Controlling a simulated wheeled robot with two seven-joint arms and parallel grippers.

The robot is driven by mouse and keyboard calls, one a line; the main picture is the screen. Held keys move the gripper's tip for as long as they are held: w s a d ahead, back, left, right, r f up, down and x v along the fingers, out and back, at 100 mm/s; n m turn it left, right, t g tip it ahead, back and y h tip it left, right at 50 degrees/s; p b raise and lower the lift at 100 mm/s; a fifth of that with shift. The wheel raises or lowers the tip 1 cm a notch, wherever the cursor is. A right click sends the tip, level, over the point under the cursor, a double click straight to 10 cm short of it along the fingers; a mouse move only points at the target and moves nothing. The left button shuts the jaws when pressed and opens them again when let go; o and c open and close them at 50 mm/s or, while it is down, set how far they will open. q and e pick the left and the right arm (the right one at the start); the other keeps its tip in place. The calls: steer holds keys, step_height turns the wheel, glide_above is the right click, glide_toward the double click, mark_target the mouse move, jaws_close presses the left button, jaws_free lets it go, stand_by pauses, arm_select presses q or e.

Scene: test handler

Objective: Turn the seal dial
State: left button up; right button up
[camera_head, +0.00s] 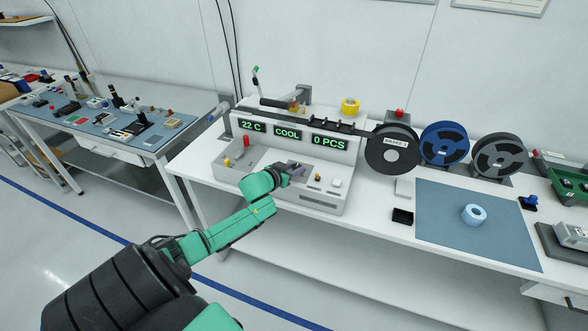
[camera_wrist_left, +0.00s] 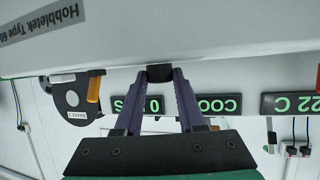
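The seal dial is a small black knob, seen in the left wrist view (camera_wrist_left: 160,73) on the pale face of the machine. In the head view my left gripper (camera_head: 297,170) is at the front panel of the white machine (camera_head: 318,198) and hides the dial. In the left wrist view its two dark purple fingers (camera_wrist_left: 161,78) stand on either side of the dial, with no clear gap between tips and knob; it looks shut on it. My right gripper is not in view.
Displays (camera_head: 287,134) on the machine read 22 C, COOL and 0 PCS. Reels (camera_head: 391,151) stand to the right, beyond a small black box (camera_head: 402,217).

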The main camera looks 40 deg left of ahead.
arm_select(q)
jaws_close()
steer(key=shift+a, duration=0.1)
steer(key=shift+m+h, duration=0.5)
steer(key=shift+a+f+m+h+b, duration=0.2)
steer(key=shift+m+h+b, duration=0.3)
steer(key=shift+h+b, duration=0.25)
steer(key=m+h+b, duration=0.1)
steer(key=b, duration=0.1)
steer(key=m+h+b, duration=0.1)
steer(key=h+b, duration=0.1)
steer(key=shift+w+a+m+g, duration=0.1)
steer(key=shift+a+m+g, duration=0.1)
steer(key=shift+m+g, duration=0.15)
steer(key=m+h+b, duration=0.2)
steer(key=b, duration=0.1)
steer(key=shift+a+g, duration=0.1)
steer(key=shift+g, duration=0.25)
steer(key=shift+r+m+g+h+b, duration=0.2)
steer(key=shift+m+g+h+b, duration=0.15)
steer(key=shift+h+b, duration=0.1)
